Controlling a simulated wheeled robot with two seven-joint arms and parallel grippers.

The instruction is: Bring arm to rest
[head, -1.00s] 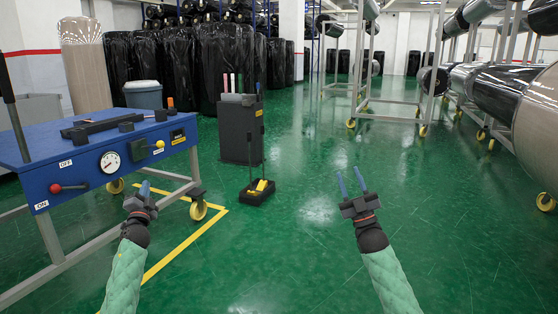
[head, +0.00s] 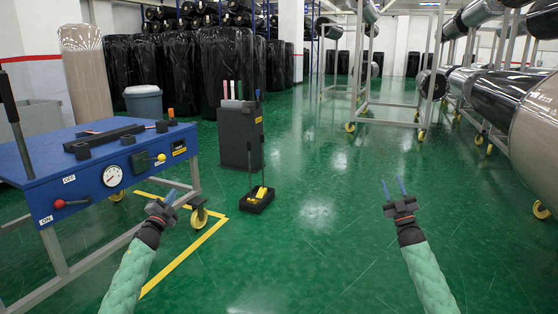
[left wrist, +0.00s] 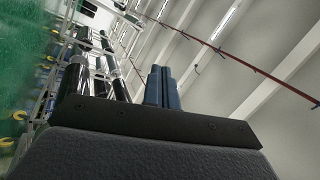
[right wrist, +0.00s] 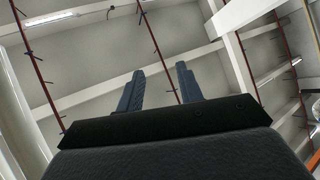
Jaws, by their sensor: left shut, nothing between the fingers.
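My left gripper (head: 173,196) is in front of the blue machine table's right end, over the green floor, and seems clear of it. In the left wrist view its blue fingers (left wrist: 161,85) are side by side, shut and empty. My right gripper (head: 393,184) is over open floor at the right, fingers pointing away. In the right wrist view its fingers (right wrist: 159,78) stand apart with nothing between them. Both arms reach forward from the bottom of the head view.
Roll racks (head: 420,70) line the right. The central floor is clear.

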